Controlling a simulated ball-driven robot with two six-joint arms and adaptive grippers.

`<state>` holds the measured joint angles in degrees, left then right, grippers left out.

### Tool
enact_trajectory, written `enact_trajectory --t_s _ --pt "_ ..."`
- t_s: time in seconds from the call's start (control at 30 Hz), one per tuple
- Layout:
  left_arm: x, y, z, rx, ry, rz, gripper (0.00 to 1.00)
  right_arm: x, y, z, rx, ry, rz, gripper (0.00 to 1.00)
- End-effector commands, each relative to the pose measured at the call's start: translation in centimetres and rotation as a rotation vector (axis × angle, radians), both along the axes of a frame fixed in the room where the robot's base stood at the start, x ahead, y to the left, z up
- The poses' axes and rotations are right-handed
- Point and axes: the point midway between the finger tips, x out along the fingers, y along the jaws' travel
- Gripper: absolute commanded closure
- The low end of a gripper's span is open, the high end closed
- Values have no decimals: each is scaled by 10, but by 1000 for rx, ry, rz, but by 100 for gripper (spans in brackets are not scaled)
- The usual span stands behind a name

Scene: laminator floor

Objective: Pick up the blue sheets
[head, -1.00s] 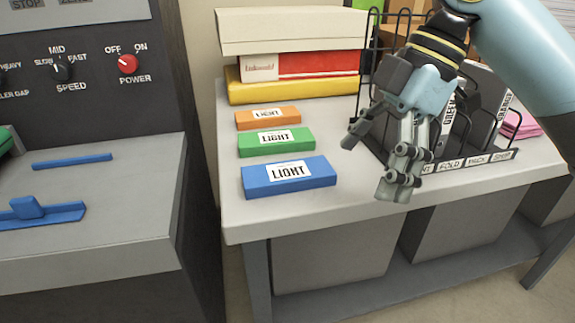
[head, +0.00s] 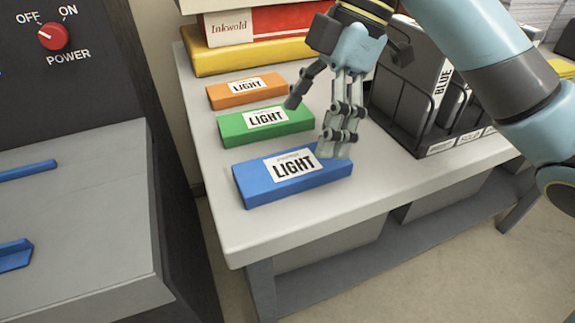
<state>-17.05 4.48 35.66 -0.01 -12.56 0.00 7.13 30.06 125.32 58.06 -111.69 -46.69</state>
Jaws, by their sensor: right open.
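A blue flat pack (head: 250,187) with a white label reading LIGHT lies near the front left of the grey table. My right gripper (head: 314,127) points down with its fingers apart and nothing between them. One finger overlaps the right end of the blue pack in the picture; I cannot tell whether it touches. The other finger is in front of the green pack's (head: 228,130) far right corner. A grey upright item labelled BLUE (head: 428,85) stands in the black wire rack at right. My left gripper is not in view.
An orange pack (head: 216,95) lies behind the green one. Yellow (head: 215,62) and red boxes (head: 285,22) are stacked at the back. The black wire rack (head: 395,125) stands right of my gripper. A machine with a red power knob (head: 53,36) is at left.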

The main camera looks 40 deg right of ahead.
Motion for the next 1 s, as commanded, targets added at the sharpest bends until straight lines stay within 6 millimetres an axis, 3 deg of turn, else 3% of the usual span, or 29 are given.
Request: enact_trajectory --t_s 0.2,0.5,0.8,1.0 --pt "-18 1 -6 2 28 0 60 2 8 -21 0 1 -1 6" --pt "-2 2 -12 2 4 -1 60 7 19 -63 2 2 -1 6" --pt "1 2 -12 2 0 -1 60 8 21 -68 -2 -1 1 6" --pt "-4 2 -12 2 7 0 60 8 21 -68 -2 0 1 29"
